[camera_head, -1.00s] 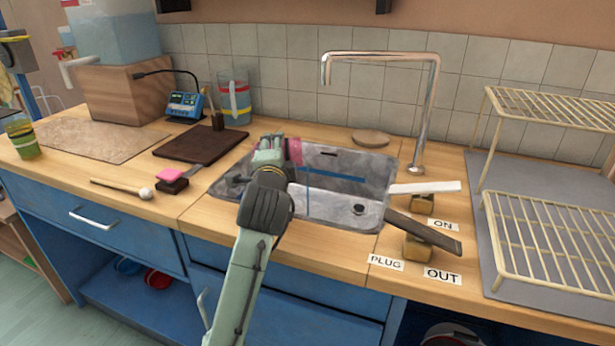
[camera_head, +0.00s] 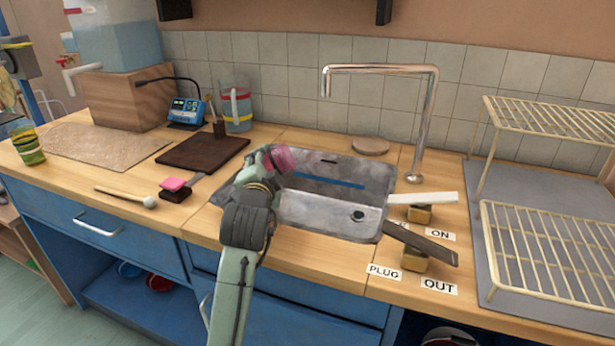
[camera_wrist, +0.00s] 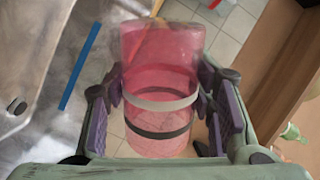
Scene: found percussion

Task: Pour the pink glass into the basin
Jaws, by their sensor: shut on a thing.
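My gripper (camera_head: 268,158) is shut on the pink glass (camera_head: 282,157), above the left part of the sink basin (camera_head: 310,210). In the wrist view, the pink glass (camera_wrist: 160,85) is clear pink with a white band and a black band, held between the gripper's two purple-padded fingers (camera_wrist: 165,108). The glass looks tilted in the head view; its exact angle is hard to tell. I cannot make out any liquid in it. The basin is grey metal with a blue strip (camera_head: 328,181) on its far wall and a round drain (camera_head: 358,216). My arm hides the basin's left part.
A tall tap (camera_head: 425,110) stands behind the basin at right. A white lever (camera_head: 424,198) and a dark lever (camera_head: 420,242) sit at its right edge. A dark board (camera_head: 203,150), a mallet (camera_head: 125,197) and a rack (camera_head: 550,245) are on the counter.

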